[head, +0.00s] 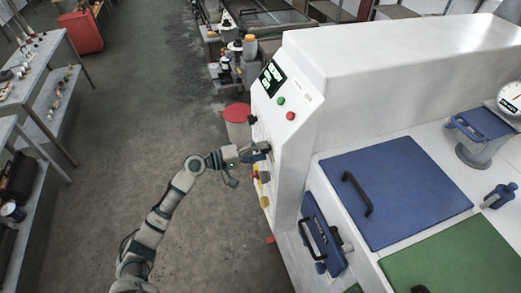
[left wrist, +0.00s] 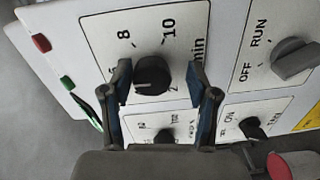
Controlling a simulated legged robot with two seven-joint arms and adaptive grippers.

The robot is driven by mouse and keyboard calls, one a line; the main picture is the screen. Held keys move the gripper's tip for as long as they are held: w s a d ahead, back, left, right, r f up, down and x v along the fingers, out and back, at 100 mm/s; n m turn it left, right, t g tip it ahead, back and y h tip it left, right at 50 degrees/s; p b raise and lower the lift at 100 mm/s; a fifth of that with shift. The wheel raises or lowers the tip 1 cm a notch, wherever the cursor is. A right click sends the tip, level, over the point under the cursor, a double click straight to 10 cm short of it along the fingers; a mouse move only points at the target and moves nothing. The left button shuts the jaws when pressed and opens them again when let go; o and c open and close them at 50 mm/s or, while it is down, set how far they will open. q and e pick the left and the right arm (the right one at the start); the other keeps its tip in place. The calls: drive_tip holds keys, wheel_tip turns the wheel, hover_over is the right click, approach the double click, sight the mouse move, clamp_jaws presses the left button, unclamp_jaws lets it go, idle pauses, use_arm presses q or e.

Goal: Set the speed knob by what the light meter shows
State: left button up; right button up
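The black speed knob (left wrist: 152,76) sits on a white panel plate marked 8, 10 and "min" in the left wrist view. Its exact setting is hard to read. My left gripper (left wrist: 161,77) is open, with one finger on each side of the knob. The left finger is close to it and a gap shows at the right; contact is unclear. In the head view my left gripper (head: 262,151) is at the front of the white machine (head: 305,120). A round dial gauge (head: 510,96) stands at the far right; I cannot tell whether it is the light meter. My right gripper is not in view.
A RUN/OFF switch (left wrist: 295,63), smaller black knobs (left wrist: 253,128) and a red button (left wrist: 279,166) surround the speed plate. The machine has a lit display (head: 273,78). A red-lidded bin (head: 238,113) stands beside it. Open floor (head: 115,150) lies left.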

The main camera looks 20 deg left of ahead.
use_arm(q)
drive_tip(key=shift+a+r, duration=0.2)
drive_tip(key=v, duration=1.2)
drive_tip(key=shift+f, duration=0.3)
drive_tip(key=shift+w, duration=0.15)
